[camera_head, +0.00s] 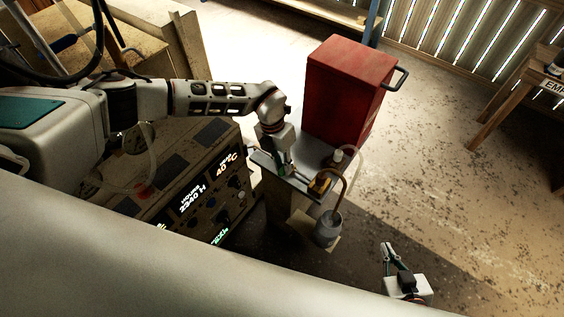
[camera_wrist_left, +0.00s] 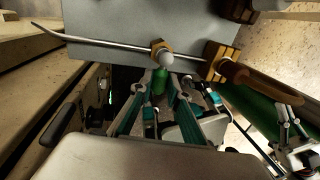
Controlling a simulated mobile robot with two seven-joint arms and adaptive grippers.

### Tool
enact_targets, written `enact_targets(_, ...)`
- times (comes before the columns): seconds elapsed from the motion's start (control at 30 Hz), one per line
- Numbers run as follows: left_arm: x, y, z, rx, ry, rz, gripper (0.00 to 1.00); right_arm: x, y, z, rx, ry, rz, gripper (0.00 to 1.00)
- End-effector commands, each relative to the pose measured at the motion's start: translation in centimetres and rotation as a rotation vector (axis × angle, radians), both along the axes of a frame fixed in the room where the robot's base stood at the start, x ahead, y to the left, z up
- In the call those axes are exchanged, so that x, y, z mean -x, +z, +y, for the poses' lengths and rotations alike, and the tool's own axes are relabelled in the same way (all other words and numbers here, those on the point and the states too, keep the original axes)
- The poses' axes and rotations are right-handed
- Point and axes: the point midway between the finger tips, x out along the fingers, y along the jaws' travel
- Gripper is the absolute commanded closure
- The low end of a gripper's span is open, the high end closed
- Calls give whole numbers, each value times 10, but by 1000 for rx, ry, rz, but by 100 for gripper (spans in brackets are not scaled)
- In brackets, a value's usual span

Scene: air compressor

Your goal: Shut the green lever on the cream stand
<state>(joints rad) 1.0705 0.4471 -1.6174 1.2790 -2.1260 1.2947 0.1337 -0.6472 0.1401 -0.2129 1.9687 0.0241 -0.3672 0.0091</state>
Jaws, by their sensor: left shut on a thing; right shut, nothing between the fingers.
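The cream stand has a grey top plate (camera_head: 300,183); the plate also shows in the left wrist view (camera_wrist_left: 115,22). A thin metal pipe (camera_wrist_left: 110,42) with a brass fitting runs across it there. The green lever (camera_wrist_left: 160,80) points from the fitting toward my wrist camera. My left gripper (camera_wrist_left: 160,98) is shut on the lever, with its fingers on either side. In the head view my left gripper (camera_head: 284,165) reaches down at the plate, and the lever is hard to make out. My right gripper (camera_head: 388,250) is shut and empty, low and right of the stand.
A red cabinet (camera_head: 340,95) stands close behind the stand. A grey pot (camera_head: 327,230) with a curved pipe is at the stand's front right. A machine with lit displays (camera_head: 195,190) stands to the left. The floor at right is open, with a wooden trestle (camera_head: 510,100) beyond.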

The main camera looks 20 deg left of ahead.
Motion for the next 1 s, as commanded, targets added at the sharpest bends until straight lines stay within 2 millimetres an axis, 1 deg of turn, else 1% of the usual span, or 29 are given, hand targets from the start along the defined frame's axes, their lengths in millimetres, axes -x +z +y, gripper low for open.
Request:
enact_targets(0.43,0,-1,-1,1,11,1,100,3,-6,-1,4,0,12,100)
enact_targets(0.47,0,-1,-1,2,11,1,81,3,-6,-1,4,0,12,100)
enact_targets(0.5,0,-1,-1,2,11,1,71,3,-6,-1,4,0,12,100)
enact_targets(0.53,0,-1,-1,2,11,1,67,3,-6,-1,4,0,12,100)
enact_targets(0.87,0,1,0,0,10,-1,67,3,-2,-2,4,0,7,100)
enact_targets(1.0,-2,11,1,1,11,-2,67,3,-3,-1,4,0,8,100)
